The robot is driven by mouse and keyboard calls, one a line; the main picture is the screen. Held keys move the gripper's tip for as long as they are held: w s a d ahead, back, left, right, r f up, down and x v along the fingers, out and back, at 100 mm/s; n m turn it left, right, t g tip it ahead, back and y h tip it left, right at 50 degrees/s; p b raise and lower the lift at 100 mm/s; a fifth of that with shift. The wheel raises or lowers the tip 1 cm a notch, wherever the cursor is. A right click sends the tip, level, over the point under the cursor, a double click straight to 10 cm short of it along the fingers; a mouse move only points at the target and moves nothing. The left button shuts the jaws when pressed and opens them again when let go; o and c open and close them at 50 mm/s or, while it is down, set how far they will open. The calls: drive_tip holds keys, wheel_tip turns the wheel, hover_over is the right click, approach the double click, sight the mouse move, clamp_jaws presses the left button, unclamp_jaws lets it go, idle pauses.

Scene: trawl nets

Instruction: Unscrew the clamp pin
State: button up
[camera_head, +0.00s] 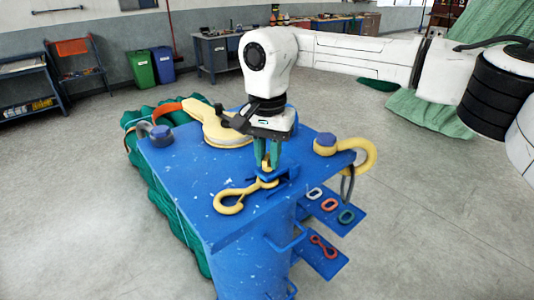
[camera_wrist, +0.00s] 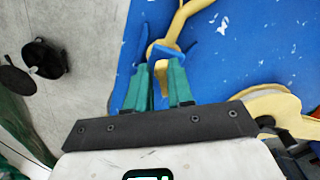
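A yellow hook (camera_head: 238,198) lies on the blue bench top (camera_head: 190,180), its shank end at a small blue clamp (camera_head: 286,178). In the wrist view the hook (camera_wrist: 186,18) leads into the blue clamp (camera_wrist: 164,50). My gripper (camera_head: 267,164) points straight down over the clamp, its two green fingers apart. In the wrist view my gripper's fingertips (camera_wrist: 160,66) stand either side of a yellow part just below the clamp. I cannot tell whether they touch it. The clamp pin is not clearly distinguishable; the fingers partly hide that spot.
A large yellow block (camera_head: 215,125) sits behind the gripper. A yellow hook on a mount (camera_head: 350,152) stands at the right corner, a grey shackle (camera_head: 158,132) at the left. Blue side shelves (camera_head: 335,222) hold coloured links. Green netting (camera_head: 160,190) hangs at the left side.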

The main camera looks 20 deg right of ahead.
sight(266, 158)
drive_tip(key=shift+o, duration=0.5)
drive_tip(key=shift+w+a, duration=0.1)
drive_tip(key=shift+w, duration=0.05)
drive_tip(key=shift+r, duration=0.6)
wheel_tip(266, 158, up, 10)
drive_tip(key=b, duration=0.2)
drive_tip(key=shift+f, duration=0.25)
